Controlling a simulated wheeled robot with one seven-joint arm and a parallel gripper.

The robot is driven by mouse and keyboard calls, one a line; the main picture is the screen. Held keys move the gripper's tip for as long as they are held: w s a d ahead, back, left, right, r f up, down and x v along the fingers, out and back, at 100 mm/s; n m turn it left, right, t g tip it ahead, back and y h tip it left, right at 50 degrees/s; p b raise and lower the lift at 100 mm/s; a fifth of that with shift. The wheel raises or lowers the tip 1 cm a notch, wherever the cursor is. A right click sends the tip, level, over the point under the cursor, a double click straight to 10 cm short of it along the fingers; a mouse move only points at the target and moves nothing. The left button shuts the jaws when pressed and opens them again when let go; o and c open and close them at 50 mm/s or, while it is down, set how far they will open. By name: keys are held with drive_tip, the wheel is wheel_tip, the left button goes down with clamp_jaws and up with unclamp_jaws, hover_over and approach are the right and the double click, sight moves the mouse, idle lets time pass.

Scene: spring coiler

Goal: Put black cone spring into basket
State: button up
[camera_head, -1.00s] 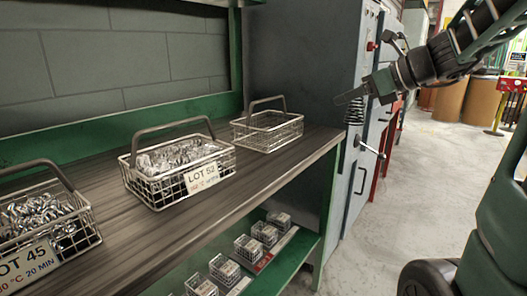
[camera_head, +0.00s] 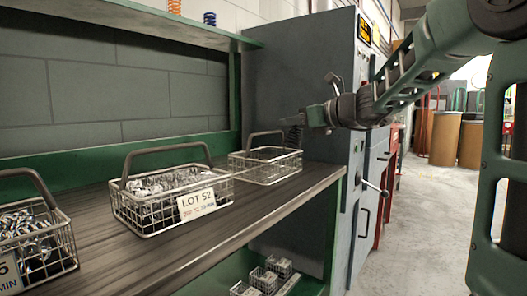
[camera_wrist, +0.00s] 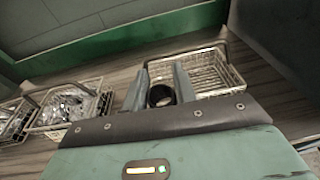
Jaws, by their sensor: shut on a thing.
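The black cone spring (camera_head: 293,134) hangs below the fingertips of my gripper (camera_head: 305,118), which is shut on it. In the wrist view the spring (camera_wrist: 160,95) is a dark ring between the two fingers. The empty wire basket (camera_head: 265,172) stands at the right end of the shelf, with its handle up at the back. In the head view the spring is above the basket's right side. In the wrist view the basket (camera_wrist: 222,68) shows just beyond and to the right of the fingers. The spring's exact height over the rim is unclear.
A wire basket labelled LOT 52 (camera_head: 140,212), full of metal parts, stands left of the empty one. Another filled basket (camera_head: 38,245) is at the far left. A grey cabinet (camera_head: 290,70) stands right behind the shelf end. An upper shelf (camera_head: 130,12) runs above.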

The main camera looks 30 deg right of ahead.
drive_tip(key=shift+w+a+f+g+h, duration=0.15)
drive_tip(key=shift+w+a+f+g, duration=0.4)
drive_tip(key=shift+w+f, duration=0.8)
drive_tip(key=shift+w+a+f+g+h, duration=0.3)
drive_tip(key=shift+w+f+g, duration=0.5)
drive_tip(key=shift+w, duration=0.9)
drive_tip(key=shift+w+a+f+g+h, duration=0.1)
drive_tip(key=shift+w+a+f+g, duration=0.4)
drive_tip(key=shift+w+f, duration=0.9)
drive_tip(key=shift+w, duration=0.1)
drive_tip(key=shift+f, duration=0.55)
drive_tip(key=o, duration=0.7)
drive_tip(key=shift+o, duration=0.2)
drive_tip(key=shift+r, duration=0.1)
